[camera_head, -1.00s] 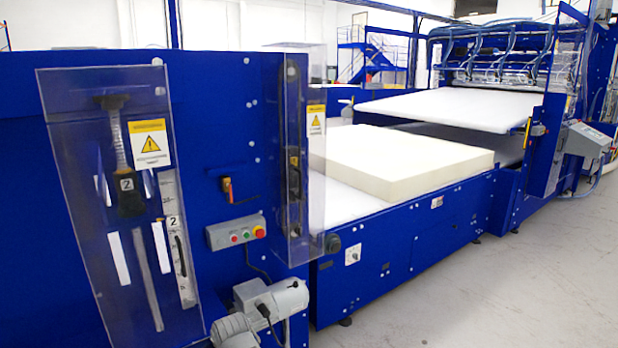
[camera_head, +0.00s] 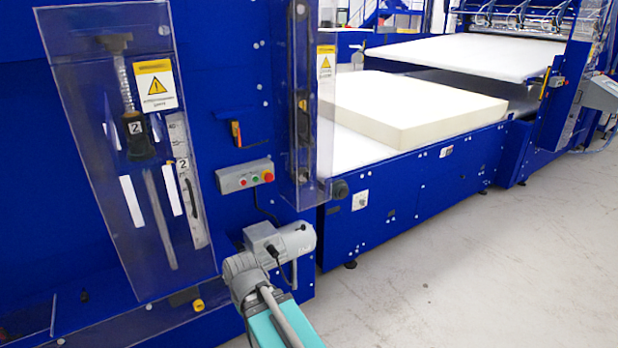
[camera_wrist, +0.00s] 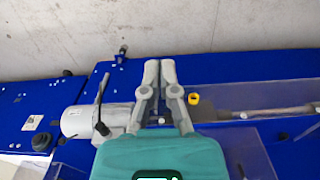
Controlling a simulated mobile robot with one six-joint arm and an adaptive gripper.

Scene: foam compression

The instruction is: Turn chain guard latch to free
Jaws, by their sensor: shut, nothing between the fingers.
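A small yellow knob with a dark centre (camera_head: 198,305), which looks like the chain guard latch, sits low on the blue machine, beside a clear guard over a shaft. It also shows in the wrist view (camera_wrist: 193,99), just right of my fingers. Its turn position is too small to read. My gripper (camera_wrist: 159,68) is shut and empty, its grey fingers close together and apart from the knob in the picture. In the head view, teal and grey parts of my gripper (camera_head: 283,322) show at the bottom, right of the knob.
A grey motor (camera_head: 268,243) sticks out close to my gripper. A tall clear guard (camera_head: 75,130) covers a handle and scale on the left. A button box (camera_head: 243,177) is above the motor. A foam block (camera_head: 400,105) lies on the conveyor. The floor at right is clear.

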